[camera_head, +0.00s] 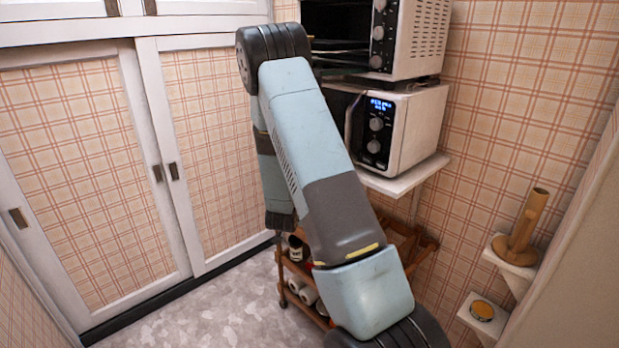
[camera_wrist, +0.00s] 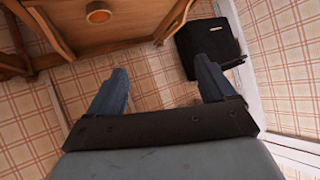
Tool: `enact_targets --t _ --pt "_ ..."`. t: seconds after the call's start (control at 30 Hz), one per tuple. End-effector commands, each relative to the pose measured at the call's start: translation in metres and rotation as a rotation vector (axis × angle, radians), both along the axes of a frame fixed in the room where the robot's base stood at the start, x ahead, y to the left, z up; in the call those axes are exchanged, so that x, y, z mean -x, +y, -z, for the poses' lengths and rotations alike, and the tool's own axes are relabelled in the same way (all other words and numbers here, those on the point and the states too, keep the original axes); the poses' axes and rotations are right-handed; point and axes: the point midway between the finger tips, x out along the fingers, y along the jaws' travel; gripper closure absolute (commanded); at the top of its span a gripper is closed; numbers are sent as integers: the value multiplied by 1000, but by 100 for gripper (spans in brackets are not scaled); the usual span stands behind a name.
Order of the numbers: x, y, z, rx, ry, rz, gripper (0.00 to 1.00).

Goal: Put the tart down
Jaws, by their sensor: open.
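My gripper (camera_wrist: 162,80) is open in the wrist view, its two blue-grey fingers wide apart with nothing between them. A small round orange-brown thing (camera_wrist: 98,12) sits on a wooden piece at the top left of that view, beyond the fingers and apart from them. I cannot tell whether it is the tart. In the head view a round golden disc, tart-like (camera_head: 483,310), lies on a small white wall shelf (camera_head: 468,316) at the lower right, away from my arm. My gripper's fingers cannot be made out in the head view.
A wooden trolley (camera_head: 297,268) with bottles and white rolls stands behind my arm. A microwave (camera_head: 402,128) sits on a white shelf below an oven (camera_head: 418,35). A wooden holder (camera_head: 520,228) stands on another small shelf. Sliding cupboard doors (camera_head: 88,170) line the left; the floor before them is clear.

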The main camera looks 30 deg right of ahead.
Motion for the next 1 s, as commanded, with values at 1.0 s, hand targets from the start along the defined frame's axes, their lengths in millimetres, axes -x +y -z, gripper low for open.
enact_targets --t 1.0 --pt "110 130 -265 -246 208 -538 17"
